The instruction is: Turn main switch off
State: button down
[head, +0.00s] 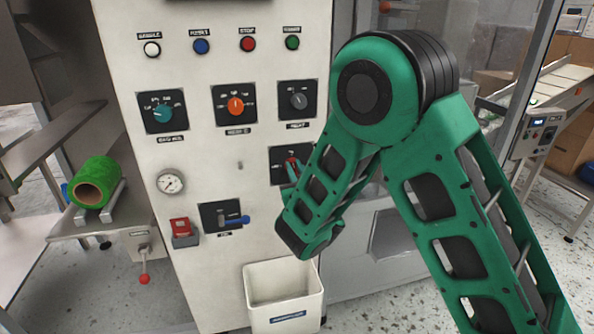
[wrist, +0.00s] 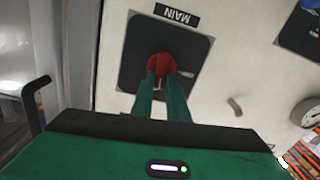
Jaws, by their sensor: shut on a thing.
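The main switch is a red rotary knob (wrist: 161,64) on a black square plate (wrist: 135,85), with an upside-down MAIN label (wrist: 176,16) beside the plate in the wrist view. My gripper (wrist: 162,78) has its two green fingers on either side of the knob, shut on it. In the head view the plate (head: 279,165) is at the panel's right, and my gripper (head: 294,170) reaches it from the right. My wrist hides much of the plate and knob there, so the knob's exact angle is hard to tell.
Around it on the white panel are a teal knob (head: 162,112), an orange knob (head: 236,105), a grey knob (head: 298,100), a gauge (head: 171,183), a blue-handled lever (head: 236,220) and a red switch box (head: 181,227). A white bin (head: 284,317) stands below my wrist.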

jog(key=shift+a+f+n, duration=0.15)
jog(key=shift+f+n, duration=0.05)
jog(key=shift+n, duration=2.5)
jog(key=shift+a+f+n, duration=0.1)
jog(key=shift+f+n, duration=0.15)
jog(key=shift+n, duration=2.45)
jog(key=shift+a+f+n, duration=0.15)
jog(key=shift+f+n, duration=0.05)
jog(key=shift+n, duration=2.5)
jog(key=c, duration=1.7)
grip_release()
jog(key=shift+s+a, duration=0.1)
jog(key=shift+s+f, duration=0.1)
